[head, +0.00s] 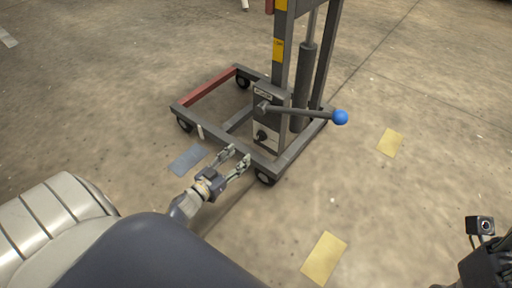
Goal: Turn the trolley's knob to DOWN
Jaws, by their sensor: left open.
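The trolley (229,127) is a grey wheeled frame with a red bar at its left end and an upright mast. The lettering around the knob is too small to read. A lever with a blue ball end (340,117) sticks out to the right above the knob. My left gripper (238,157) is open and empty, a little left of and below the knob, apart from it. My right gripper does not show clearly; only dark parts of that arm are at the lower right edge.
The concrete floor around the trolley is mostly clear. Yellow patches (325,258) and (390,142) lie flat to the right, and a blue-grey patch (188,160) lies left of my gripper. The trolley's front wheel (265,177) is close to my gripper.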

